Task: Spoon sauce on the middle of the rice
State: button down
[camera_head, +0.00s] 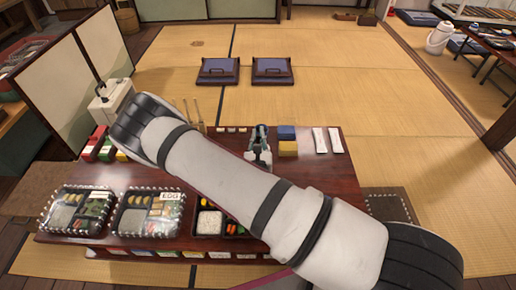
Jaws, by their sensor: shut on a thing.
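An open black bento tray (197,231) stands at the front of the dark wooden table, partly behind my arm. Its white rice (209,222) shows in the left part, with no sauce visible on it. Several thin upright handles (197,109) rise behind my arm. My arm hides their lower ends. I cannot make out the sauce or a spoon.
Two clear-lidded bento boxes, one unlabelled (56,217) and one marked EGG (171,196), fill the table's left front. Blue and yellow blocks (288,148) and two white packets (320,140) lie at the back right. The right front table top (335,172) is clear.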

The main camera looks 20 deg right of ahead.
jog(key=w+d+n+t+b, duration=0.1)
jog(key=w+d+n+b, duration=0.1)
jog(key=w, duration=0.8)
jog(key=w+d+n+t+b, duration=0.1)
jog(key=w+d+n+b, duration=0.15)
jog(key=w, duration=0.75)
notch_tip(320, 180, down, 6)
jog(key=b, duration=0.4)
jog(key=shift+s+d+f+m+b, duration=0.15)
jog(key=shift+s+f+m+b, duration=0.1)
jog(key=shift+m+b, duration=0.15)
jog(key=shift+f+b, duration=0.45)
jog(key=shift+f, duration=0.25)
